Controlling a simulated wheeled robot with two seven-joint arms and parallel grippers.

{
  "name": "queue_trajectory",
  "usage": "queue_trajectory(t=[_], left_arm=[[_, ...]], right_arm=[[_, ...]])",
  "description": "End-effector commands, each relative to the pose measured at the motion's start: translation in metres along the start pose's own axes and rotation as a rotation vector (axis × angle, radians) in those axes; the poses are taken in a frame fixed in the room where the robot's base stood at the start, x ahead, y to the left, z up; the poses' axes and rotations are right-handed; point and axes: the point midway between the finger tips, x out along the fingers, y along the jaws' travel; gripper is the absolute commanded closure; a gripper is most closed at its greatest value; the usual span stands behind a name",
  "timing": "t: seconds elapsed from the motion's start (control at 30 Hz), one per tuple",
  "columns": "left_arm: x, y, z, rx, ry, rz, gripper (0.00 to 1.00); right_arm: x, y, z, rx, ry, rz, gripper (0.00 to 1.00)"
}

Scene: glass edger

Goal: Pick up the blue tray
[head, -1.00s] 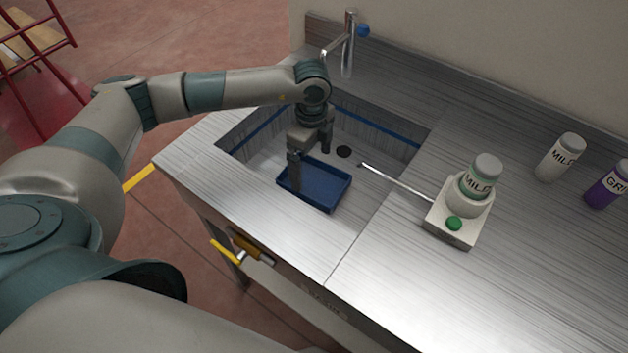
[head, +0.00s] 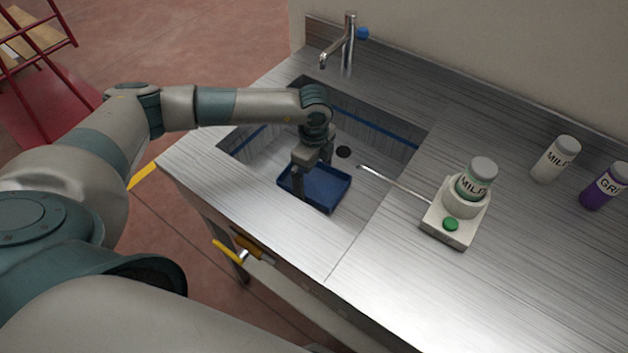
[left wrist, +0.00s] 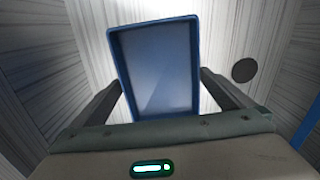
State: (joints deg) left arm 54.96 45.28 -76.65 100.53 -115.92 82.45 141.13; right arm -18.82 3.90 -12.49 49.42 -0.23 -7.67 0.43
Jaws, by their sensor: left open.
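The blue tray (head: 325,188) is shallow and rectangular and lies on the floor of the sink. In the left wrist view the tray (left wrist: 156,75) shows ahead of and between the fingers. My left gripper (head: 314,180) points down into the sink over the tray's far left part. It is open, with a finger on either side of the tray in the wrist view (left wrist: 160,92). Whether the fingers touch the tray cannot be told. My right gripper is not in view.
The sink (head: 250,150) has steep walls around the tray, a drain (head: 343,152) and a tap (head: 348,45) behind. Two bottles, white (head: 556,158) and purple (head: 604,186), stand farther right.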

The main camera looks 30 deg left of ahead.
Motion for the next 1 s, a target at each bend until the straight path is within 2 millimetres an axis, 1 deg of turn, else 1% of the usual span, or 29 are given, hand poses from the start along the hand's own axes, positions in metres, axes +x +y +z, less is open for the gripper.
queue_trajectory(t=[0.1,0.17,0.53,0.57,0.6,0.67,0.7,0.73,0.77,1.0], left_arm=[[0.004,0.0,0.0,0.0,0.0,-0.001,0.0],[0.005,0.0,0.0,0.0,0.0,-0.001,0.0],[0.004,0.0,0.0,0.001,0.0,-0.001,0.0],[0.004,0.0,0.0,0.001,0.0,-0.001,0.05],[0.004,0.0,0.0,0.001,0.0,-0.001,0.14],[0.004,0.0,0.0,0.001,0.0,-0.001,0.29],[0.004,0.0,0.0,0.001,0.0,-0.001,0.38],[0.004,0.0,0.0,0.001,0.0,-0.001,0.45],[0.003,-0.001,0.0,0.001,0.001,-0.003,0.47],[0.003,-0.001,0.0,0.001,0.001,-0.003,0.47]], right_arm=[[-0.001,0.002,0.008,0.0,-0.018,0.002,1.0],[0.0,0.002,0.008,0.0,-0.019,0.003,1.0],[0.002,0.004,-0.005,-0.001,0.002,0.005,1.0],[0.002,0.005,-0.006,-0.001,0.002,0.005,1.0],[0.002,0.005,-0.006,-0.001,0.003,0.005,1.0],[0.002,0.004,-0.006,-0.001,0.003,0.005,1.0],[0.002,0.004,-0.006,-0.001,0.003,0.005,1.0],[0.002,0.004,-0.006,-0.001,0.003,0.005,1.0],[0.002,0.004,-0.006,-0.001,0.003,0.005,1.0],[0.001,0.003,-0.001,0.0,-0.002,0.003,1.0]])
